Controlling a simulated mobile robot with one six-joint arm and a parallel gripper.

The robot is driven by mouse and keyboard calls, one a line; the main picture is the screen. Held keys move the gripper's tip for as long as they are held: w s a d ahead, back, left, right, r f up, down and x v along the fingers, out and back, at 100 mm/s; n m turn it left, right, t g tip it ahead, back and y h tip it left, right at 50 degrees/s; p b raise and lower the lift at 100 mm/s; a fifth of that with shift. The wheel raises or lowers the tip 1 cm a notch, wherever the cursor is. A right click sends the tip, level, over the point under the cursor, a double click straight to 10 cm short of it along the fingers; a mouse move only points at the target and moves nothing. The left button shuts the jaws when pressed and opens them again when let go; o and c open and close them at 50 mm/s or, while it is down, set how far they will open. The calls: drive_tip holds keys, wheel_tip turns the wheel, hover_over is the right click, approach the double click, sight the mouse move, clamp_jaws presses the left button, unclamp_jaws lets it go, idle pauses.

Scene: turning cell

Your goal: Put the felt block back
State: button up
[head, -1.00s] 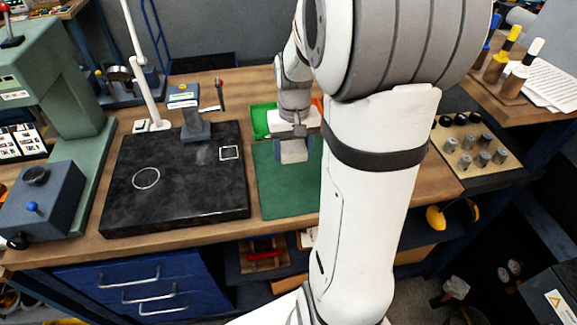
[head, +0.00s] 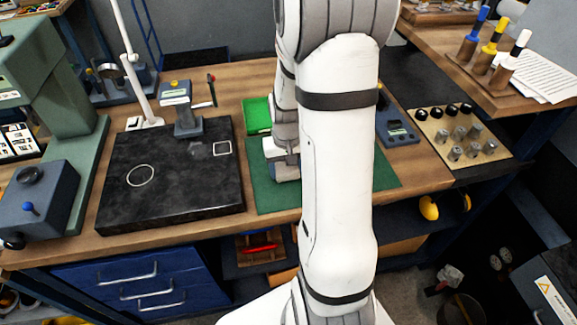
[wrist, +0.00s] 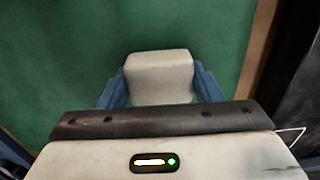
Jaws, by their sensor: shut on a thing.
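My gripper (wrist: 160,92) is shut on the felt block (wrist: 160,75), a pale block with rounded edges held between two blue fingers. In the wrist view, the block is over a green mat (wrist: 95,40); whether it touches the mat I cannot tell. In the head view, my gripper (head: 287,172) is over the left part of the green mat (head: 265,195).
A black plate (head: 170,180) with a white circle and a white square lies left of the mat. A green tray (head: 256,115) stands behind the mat. A blue-grey device (head: 397,127) and a board with several metal cylinders (head: 460,132) are to the right.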

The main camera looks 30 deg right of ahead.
drive_tip(key=o, duration=0.9)
drive_tip(key=shift+f, duration=0.15)
drive_tip(key=shift+o, duration=0.2)
wheel_tip(320, 180, up, 11)
drive_tip(key=s+a+r+n+t, duration=0.3)
drive_tip(key=s+a+r, duration=0.4)
drive_tip(key=s+a, duration=0.4)
drive_tip(key=shift+s+a+r, duration=0.15)
drive_tip(key=shift+s+a, duration=0.2)
drive_tip(key=shift+s, duration=0.5)
